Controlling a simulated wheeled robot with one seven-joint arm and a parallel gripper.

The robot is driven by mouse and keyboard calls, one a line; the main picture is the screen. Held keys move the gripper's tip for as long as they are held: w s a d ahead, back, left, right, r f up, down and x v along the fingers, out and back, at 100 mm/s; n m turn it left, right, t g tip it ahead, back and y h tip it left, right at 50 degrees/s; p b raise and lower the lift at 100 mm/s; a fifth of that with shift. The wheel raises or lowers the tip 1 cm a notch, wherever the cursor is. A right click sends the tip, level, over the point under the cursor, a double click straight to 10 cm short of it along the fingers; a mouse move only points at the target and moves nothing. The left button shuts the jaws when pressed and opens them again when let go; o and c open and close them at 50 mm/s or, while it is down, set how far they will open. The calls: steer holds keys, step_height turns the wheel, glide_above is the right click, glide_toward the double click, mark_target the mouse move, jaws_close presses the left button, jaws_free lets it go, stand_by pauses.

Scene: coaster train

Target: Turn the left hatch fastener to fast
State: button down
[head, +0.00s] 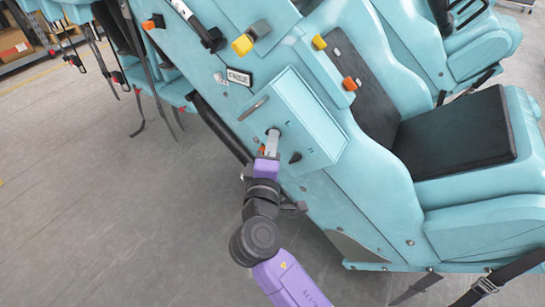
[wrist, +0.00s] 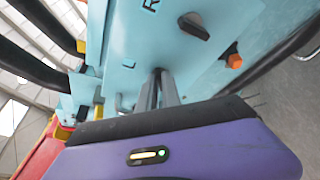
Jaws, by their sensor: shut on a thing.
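The hatch is a teal box panel (head: 312,118) on the side of the teal coaster car. My gripper (head: 273,134) reaches its face, with the narrow fingers closed at the left fastener. The fingers mostly hide that fastener, so I cannot tell its angle. A second dark fastener (head: 295,157) sits free on the same face, lower right of my fingers. In the wrist view the fingers (wrist: 160,76) come together against the teal surface, and a dark knob (wrist: 193,25) stands clear beyond them.
An orange knob (wrist: 234,60) shows near the fingers in the wrist view. A lettered plate (head: 238,77) and a yellow-ended lever (head: 250,38) are above the hatch. A black padded seat (head: 458,135) is at right. Grey floor (head: 90,220) is clear at left.

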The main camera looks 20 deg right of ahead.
steer(key=m+h+b, duration=0.1)
steer(key=m+b, duration=0.1)
steer(key=b, duration=0.3)
steer(key=m+h+b, duration=0.1)
steer(key=m+b, duration=0.2)
steer(key=b, duration=0.2)
steer(key=f+m+t+h+b, duration=0.1)
steer(key=m+b, duration=0.1)
steer(key=b, duration=0.4)
steer(key=shift+w+a+f+m, duration=0.1)
steer(key=shift+w+m, duration=0.05)
steer(key=shift+m, duration=0.15)
steer(key=shift+m+b, duration=0.3)
steer(key=shift+b, duration=0.15)
steer(key=shift+r, duration=0.2)
steer(key=c, duration=1.5)
jaws_free()
steer(key=shift+c, duration=0.2)
steer(key=v, duration=0.8)
steer(key=shift+p, duration=0.35)
steer(key=shift+w, duration=0.1)
